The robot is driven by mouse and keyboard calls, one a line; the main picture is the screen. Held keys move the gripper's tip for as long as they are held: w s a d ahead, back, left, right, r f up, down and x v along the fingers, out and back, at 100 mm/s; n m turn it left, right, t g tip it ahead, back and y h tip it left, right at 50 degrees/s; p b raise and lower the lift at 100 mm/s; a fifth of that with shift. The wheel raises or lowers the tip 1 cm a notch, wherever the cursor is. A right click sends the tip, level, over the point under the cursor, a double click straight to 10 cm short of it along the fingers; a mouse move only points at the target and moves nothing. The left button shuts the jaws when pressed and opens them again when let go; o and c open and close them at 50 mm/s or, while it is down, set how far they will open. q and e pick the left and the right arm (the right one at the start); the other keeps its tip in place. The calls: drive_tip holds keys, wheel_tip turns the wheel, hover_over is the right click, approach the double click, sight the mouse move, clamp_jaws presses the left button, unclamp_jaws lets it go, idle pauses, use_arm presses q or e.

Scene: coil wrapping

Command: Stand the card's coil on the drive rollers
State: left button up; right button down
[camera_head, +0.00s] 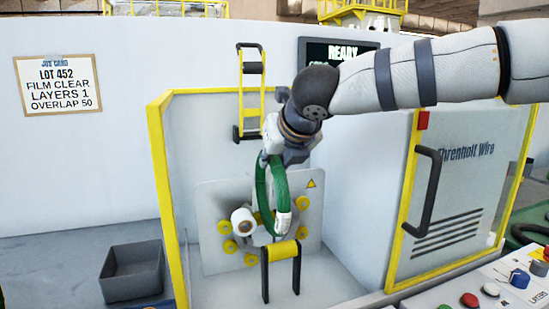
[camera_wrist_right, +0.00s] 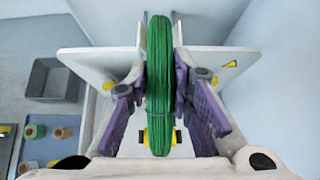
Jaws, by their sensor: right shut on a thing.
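My right gripper (camera_head: 272,158) is shut on the top of a green coil (camera_head: 263,195), which hangs upright below it inside the wrapping bay. The coil carries a white label. In the right wrist view the coil (camera_wrist_right: 160,60) is edge-on between the purple finger pads of my gripper (camera_wrist_right: 166,105). A yellow drive roller (camera_head: 284,251) on black legs is just below the coil's lower end; I cannot tell whether they touch. The job card (camera_head: 58,85) on the wall reads LOT 452, film clear, layers 1, overlap 50. My left gripper is not in view.
A pale plate (camera_head: 211,262) with several yellow guide rollers stands behind the coil, with a white film roll (camera_head: 243,221) at its left. Yellow-edged panels bound the bay. The glazed door (camera_head: 455,190) is at right. A grey bin (camera_head: 132,272) stands outside at left.

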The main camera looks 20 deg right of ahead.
drive_tip(key=shift+f, duration=0.45)
idle(0.4)
drive_tip(key=c, duration=1.3)
unclamp_jaws()
drive_tip(key=shift+c, duration=0.2)
drive_tip(key=shift+s+f, duration=0.1)
drive_tip(key=v, duration=1.2)
drive_tip(key=shift+a, duration=0.1)
